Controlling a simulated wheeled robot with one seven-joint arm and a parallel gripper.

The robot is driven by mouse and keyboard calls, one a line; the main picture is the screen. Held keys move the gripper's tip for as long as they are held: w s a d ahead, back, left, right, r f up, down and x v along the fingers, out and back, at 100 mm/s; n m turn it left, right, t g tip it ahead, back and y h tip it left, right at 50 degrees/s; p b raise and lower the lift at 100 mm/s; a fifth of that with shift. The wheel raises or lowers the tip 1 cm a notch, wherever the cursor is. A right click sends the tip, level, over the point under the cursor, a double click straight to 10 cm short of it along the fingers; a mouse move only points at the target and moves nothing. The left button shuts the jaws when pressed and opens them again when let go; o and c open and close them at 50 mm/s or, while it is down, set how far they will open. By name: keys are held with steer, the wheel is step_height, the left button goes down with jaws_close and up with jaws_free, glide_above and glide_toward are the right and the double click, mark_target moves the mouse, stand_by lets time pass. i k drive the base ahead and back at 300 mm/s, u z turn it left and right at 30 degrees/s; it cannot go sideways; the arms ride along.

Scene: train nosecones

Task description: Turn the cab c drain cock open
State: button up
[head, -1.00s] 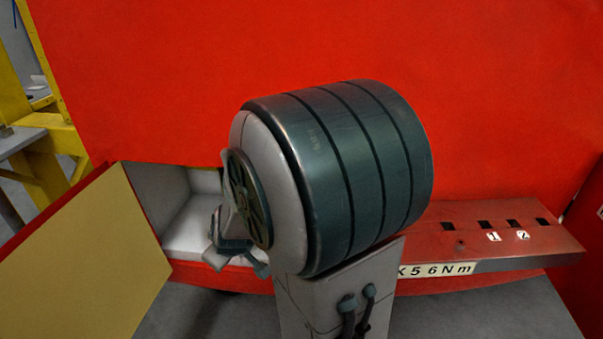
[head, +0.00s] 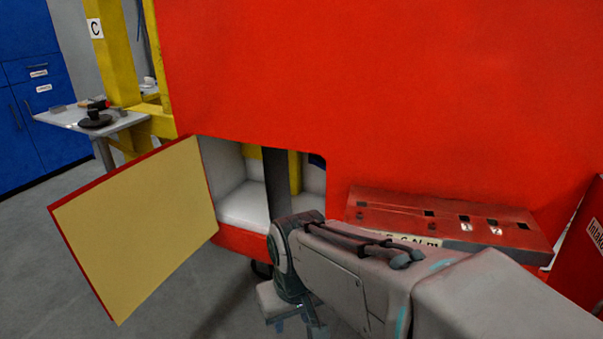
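The red nosecone (head: 400,80) fills the middle and right of the head view. Its low hatch is open, showing a white-walled compartment (head: 243,203) with a dark upright strip (head: 277,180) and yellow behind. I cannot make out a drain cock; my arm covers part of the opening's lower right. My gripper (head: 295,325) points down at the bottom edge, in front of and below the hatch sill, partly cut off. I cannot tell whether its fingers are open or shut, and no object shows in it.
The hatch door (head: 140,230), cream inside, swings out to the left. A red ledge (head: 450,220) with small slots and a partly hidden torque label juts out at right. A yellow post (head: 112,60) marked C, a grey bench (head: 95,122) and blue cabinets (head: 35,100) stand behind left. Floor at lower left is clear.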

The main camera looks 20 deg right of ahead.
mark_target(314, 160)
steer(key=z, duration=0.05)
steer(key=k, duration=0.15)
steer(key=u, duration=1.6)
steer(key=i, duration=1.2)
steer(key=z, duration=2.6)
steer(key=i, duration=0.5)
steer(key=z, duration=0.1)
